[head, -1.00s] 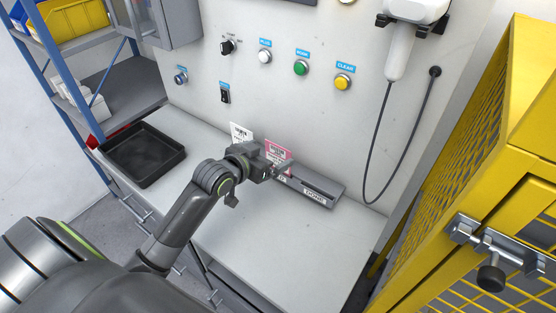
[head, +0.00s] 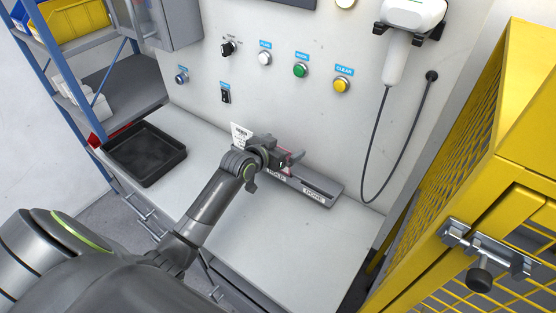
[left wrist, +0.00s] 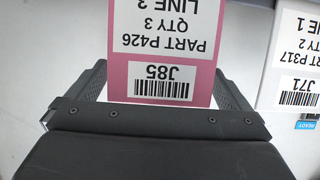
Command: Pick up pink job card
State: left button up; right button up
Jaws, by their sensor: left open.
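The pink job card (left wrist: 119,55) stands in the left wrist view, its text upside down, reading J85, PART P426, QTY 3, LINE 3. My left gripper (head: 292,158) is open, with one finger on each side of the card's edge and white gaps at the sides. In the head view the gripper hides nearly all of the pink card. The card stands at the grey card rack (head: 322,188), which has HOLD and DONE labels. My right gripper is not in view.
A white card (head: 239,134) stands left of the gripper, and it also shows at the right in the left wrist view (left wrist: 294,65). A black tray (head: 145,153) sits at the bench's left. A panel with buttons rises behind. The front bench (head: 275,240) is clear.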

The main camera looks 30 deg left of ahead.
pick_arm(q)
jog(key=c, duration=1.1)
jog(key=shift+r, duration=0.1)
jog(key=shift+c, duration=0.2)
